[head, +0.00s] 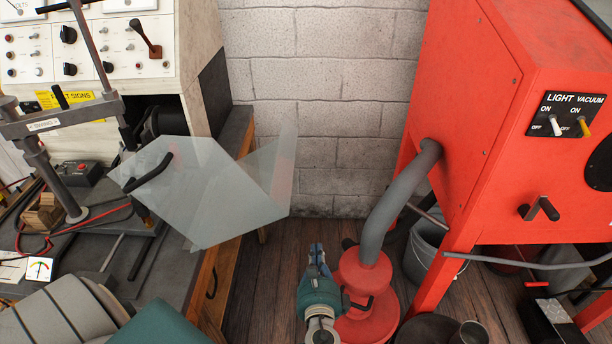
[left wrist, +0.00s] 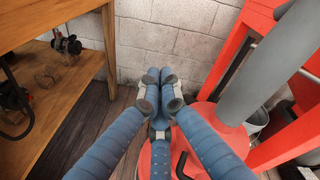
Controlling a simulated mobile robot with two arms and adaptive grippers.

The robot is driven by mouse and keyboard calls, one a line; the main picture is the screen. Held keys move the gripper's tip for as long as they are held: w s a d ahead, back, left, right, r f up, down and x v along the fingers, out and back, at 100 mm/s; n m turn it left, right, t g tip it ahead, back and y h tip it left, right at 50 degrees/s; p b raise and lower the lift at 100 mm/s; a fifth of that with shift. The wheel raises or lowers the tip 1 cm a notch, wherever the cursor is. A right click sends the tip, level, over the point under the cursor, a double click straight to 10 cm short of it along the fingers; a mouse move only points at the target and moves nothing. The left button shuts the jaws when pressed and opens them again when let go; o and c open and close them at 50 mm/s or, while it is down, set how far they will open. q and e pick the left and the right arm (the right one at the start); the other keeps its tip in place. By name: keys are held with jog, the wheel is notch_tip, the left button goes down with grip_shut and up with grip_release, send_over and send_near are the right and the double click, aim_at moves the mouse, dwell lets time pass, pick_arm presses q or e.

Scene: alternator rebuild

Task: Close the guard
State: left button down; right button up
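The guard (head: 215,195) is a clear, bent panel with a black handle (head: 147,172). In the head view it stands out at a tilt over the right edge of the left bench, apart from the clamp post. My left gripper (head: 317,254) is low over the floor, to the right of and below the guard, not touching it. In the left wrist view its blue fingers (left wrist: 159,78) come together at the tips with nothing between them. The guard does not show clearly in that view. My right gripper is not in view.
A red cabinet (head: 470,130) with a grey hose (head: 395,205) stands at the right. A red vacuum (head: 372,292) is right beside my left gripper. A bucket (head: 424,255) sits behind it. The workbench (head: 80,262) holds a post (head: 50,175) and cables. Bare floor lies between.

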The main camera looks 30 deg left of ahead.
pick_arm(q)
notch_tip(320, 180, up, 16)
jog(key=a+t+y, duration=0.2)
jog(key=t+y, duration=0.1)
jog(key=y, duration=0.1)
jog(key=w+a+r+p, duration=0.5)
jog(key=w+a, duration=0.1)
jog(key=a, duration=0.1)
jog(key=shift+m, duration=0.3)
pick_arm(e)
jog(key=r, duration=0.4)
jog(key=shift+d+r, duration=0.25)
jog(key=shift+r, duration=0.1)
pick_arm(q)
jog(key=shift+w, duration=0.2)
jog(key=shift+a+r, duration=0.1)
